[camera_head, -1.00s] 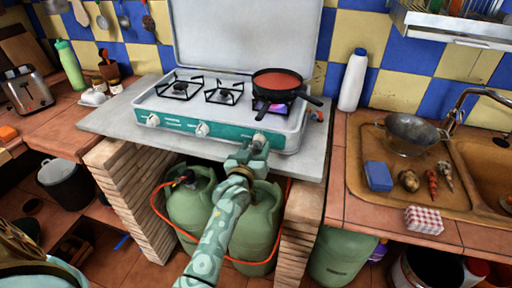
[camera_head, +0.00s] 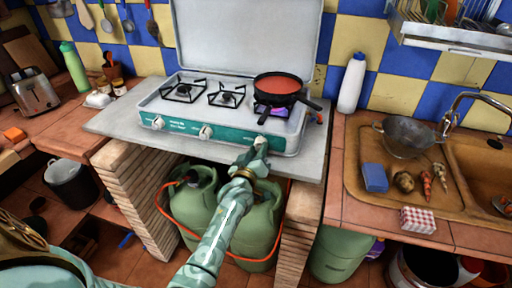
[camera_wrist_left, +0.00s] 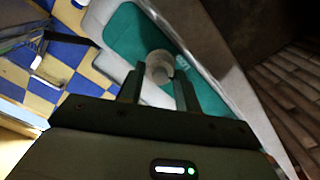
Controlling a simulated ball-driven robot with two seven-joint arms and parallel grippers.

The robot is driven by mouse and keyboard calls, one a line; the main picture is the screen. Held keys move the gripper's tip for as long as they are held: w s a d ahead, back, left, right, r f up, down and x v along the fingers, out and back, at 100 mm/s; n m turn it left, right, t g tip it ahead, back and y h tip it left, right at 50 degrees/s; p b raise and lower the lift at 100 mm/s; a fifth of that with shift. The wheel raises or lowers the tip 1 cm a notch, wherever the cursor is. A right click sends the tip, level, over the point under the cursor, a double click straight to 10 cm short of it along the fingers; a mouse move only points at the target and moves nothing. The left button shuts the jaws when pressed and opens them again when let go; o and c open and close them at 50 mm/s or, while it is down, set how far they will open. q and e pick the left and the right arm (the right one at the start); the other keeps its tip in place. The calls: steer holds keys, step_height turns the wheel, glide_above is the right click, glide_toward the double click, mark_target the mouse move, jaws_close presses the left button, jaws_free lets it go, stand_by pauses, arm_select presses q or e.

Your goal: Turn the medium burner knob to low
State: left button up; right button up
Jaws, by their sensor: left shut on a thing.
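The camping stove (camera_head: 222,138) stands on a grey slab with three white knobs along its green front panel. The left knob (camera_head: 157,123) and middle knob (camera_head: 205,132) are free. My left gripper (camera_head: 260,147) is at the right knob (camera_head: 261,140), below the burner with the pan. In the left wrist view, the two fingers (camera_wrist_left: 158,82) are shut on the white knob (camera_wrist_left: 158,63), one on each side. The knob's pointer mark is too small to read. A purple-blue glow (camera_head: 272,110) shows under the pan. My right gripper is not in view.
A black pan (camera_head: 279,88) with red contents sits on the right burner, its handle pointing right. Green gas bottles (camera_head: 257,225) with an orange hose stand under the slab, close to my arm. A white bottle (camera_head: 352,83) and sink (camera_head: 354,180) are to the right.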

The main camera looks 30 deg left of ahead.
arm_select(q)
steer(key=n+p, duration=0.2)
steer(key=n, duration=0.2)
steer(key=shift+n, duration=0.3)
steer(key=n+p, duration=0.1)
steer(key=n, duration=0.2)
steer(key=shift+f+n, duration=0.1)
steer(key=shift+n, duration=1)
steer(key=o, duration=1)
